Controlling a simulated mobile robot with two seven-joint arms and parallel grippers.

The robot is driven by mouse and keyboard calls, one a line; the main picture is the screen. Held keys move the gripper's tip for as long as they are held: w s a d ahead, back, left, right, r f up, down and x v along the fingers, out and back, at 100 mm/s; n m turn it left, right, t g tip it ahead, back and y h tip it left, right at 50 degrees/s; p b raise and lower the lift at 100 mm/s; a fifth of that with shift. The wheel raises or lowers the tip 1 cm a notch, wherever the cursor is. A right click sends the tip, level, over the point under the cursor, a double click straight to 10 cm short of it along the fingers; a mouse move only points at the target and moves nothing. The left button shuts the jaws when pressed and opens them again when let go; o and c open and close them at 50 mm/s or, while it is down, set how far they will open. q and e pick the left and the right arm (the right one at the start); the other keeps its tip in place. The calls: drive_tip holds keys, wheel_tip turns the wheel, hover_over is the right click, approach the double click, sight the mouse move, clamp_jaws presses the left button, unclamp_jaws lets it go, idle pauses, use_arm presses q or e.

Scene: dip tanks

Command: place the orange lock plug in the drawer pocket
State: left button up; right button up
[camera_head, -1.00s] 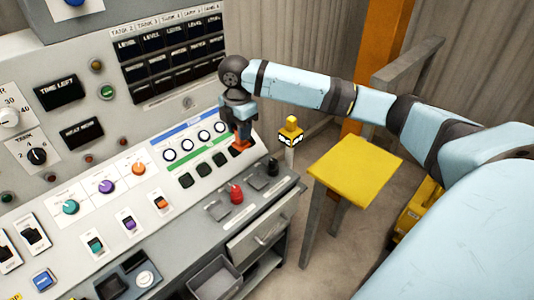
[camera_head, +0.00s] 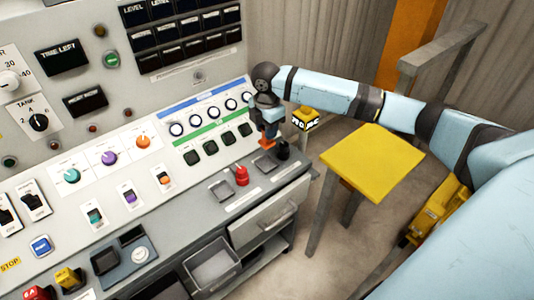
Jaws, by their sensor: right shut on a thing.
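My right gripper (camera_head: 268,130) points down over the console's front ledge and is shut on the orange lock plug (camera_head: 266,143). Only a small orange part of the plug shows below the fingers. The plug appears above a square pocket (camera_head: 265,166) in the ledge; I cannot tell whether they touch. Another square pocket (camera_head: 221,191) lies further left and looks empty. A red plug (camera_head: 241,176) stands between the two pockets, and a black plug (camera_head: 283,151) stands just right of the gripper. My left gripper is out of view.
The sloped control panel (camera_head: 120,185) rises behind and left. A yellow-topped stool (camera_head: 372,160) stands to the right, with bare floor between.

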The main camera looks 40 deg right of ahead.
wheel_tip(320, 180, down, 10)
drive_tip(key=shift+r+b, duration=0.15)
drive_tip(key=shift+b, duration=0.15)
drive_tip(key=o, duration=1)
drive_tip(key=shift+c, duration=0.2)
wheel_tip(320, 180, up, 12)
drive_tip(key=shift+r+p, duration=0.1)
drive_tip(key=shift+p, duration=0.3)
